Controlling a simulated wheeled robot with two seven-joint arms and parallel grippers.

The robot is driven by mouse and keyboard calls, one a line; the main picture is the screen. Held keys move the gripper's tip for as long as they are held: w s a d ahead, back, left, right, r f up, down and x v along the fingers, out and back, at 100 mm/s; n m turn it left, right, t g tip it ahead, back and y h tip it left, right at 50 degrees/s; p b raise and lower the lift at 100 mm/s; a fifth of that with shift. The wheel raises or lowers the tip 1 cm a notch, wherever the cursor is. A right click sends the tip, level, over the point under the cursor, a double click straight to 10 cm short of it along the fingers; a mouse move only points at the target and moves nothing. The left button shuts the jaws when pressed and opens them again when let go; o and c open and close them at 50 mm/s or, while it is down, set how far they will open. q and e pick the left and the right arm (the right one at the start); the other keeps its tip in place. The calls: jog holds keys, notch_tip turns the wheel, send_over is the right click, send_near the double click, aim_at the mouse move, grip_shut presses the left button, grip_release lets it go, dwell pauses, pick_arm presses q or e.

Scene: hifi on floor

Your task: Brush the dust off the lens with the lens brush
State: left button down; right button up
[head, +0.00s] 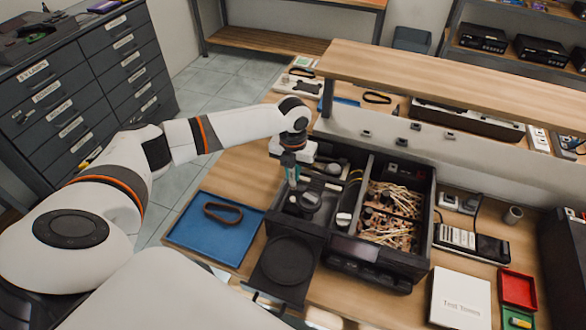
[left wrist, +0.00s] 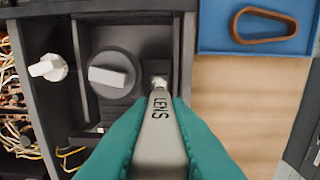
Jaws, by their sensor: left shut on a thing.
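My left gripper (head: 291,178) has teal fingers and is over the left compartment of the opened hifi unit (head: 433,215). In the left wrist view the gripper (left wrist: 158,150) is shut on the grey lens brush (left wrist: 160,125), marked LENS. The brush's pale tip (left wrist: 158,82) points into the compartment, close beside a round dark part with a grey bar (left wrist: 112,76). I cannot make out the lens or its dust; the brush tip may cover it. Whether the tip touches anything is unclear. My right gripper is not in view.
A black disc tray (head: 286,262) sticks out of the unit's front. A blue mat (head: 195,235) with a brown belt (head: 222,212) lies to the left. Loose wires (head: 390,215) fill the right compartment.

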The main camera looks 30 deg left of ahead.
aim_at(292, 184)
pick_arm(q)
jog(key=shift+f+b, duration=1)
jog(key=shift+f, duration=1.45)
jog(key=shift+w+a+f, duration=0.1)
jog(key=shift+w+f, duration=0.1)
jog(key=shift+w, duration=0.25)
jog(key=shift+f, duration=0.2)
dwell(0.7)
jog(key=shift+s+d+p, duration=0.2)
jog(key=shift+s+p, duration=0.65)
jog(key=shift+s, duration=0.1)
jog(key=shift+r+p, duration=0.2)
jog(key=shift+p, duration=0.15)
dwell(0.5)
jog(key=shift+w, duration=0.15)
jog(key=shift+f, duration=0.25)
dwell(1.2)
